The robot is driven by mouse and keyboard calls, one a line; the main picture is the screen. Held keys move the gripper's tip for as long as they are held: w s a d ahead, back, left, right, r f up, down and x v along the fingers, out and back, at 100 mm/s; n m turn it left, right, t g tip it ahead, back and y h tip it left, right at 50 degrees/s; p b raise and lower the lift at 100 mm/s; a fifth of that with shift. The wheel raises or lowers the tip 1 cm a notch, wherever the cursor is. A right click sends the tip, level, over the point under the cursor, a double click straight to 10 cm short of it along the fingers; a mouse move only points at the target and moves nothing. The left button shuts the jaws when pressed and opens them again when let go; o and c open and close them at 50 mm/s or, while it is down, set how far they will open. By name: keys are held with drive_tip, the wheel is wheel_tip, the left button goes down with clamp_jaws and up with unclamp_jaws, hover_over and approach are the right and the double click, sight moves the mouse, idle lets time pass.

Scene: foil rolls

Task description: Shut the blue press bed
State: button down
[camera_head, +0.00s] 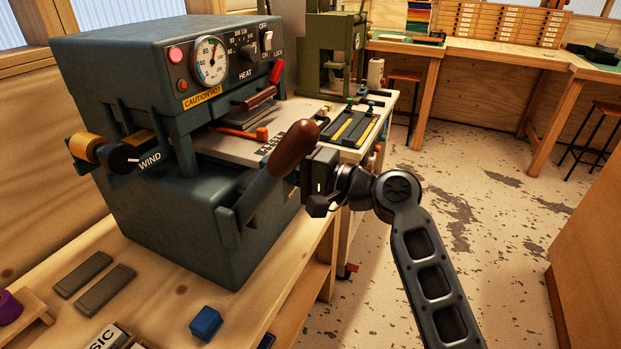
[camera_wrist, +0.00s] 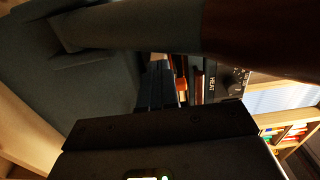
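The blue press (camera_head: 180,220) is a dark blue-grey machine on the wooden bench at left. Its bed (camera_head: 215,147) is a pale flat plate under the heated head, sticking out at the front, with an orange bar (camera_head: 242,132) on it. A lever with a brown grip (camera_head: 293,148) rises in front of the bed and hides part of it. My gripper (camera_head: 308,190) is beside the lever, below the brown grip. In the wrist view the lever (camera_wrist: 130,28) crosses close above my gripper. The fingertips are hidden or dark, so I cannot tell contact or opening.
A green press (camera_head: 333,45) and a side table with coloured tools (camera_head: 355,125) stand behind. A blue block (camera_head: 206,322) and two grey bars (camera_head: 95,280) lie on the near bench. The floor (camera_head: 470,210) at right is clear.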

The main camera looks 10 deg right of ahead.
sight(254, 157)
drive_tip(key=shift+b+x, duration=0.35)
drive_tip(key=shift+x, duration=2)
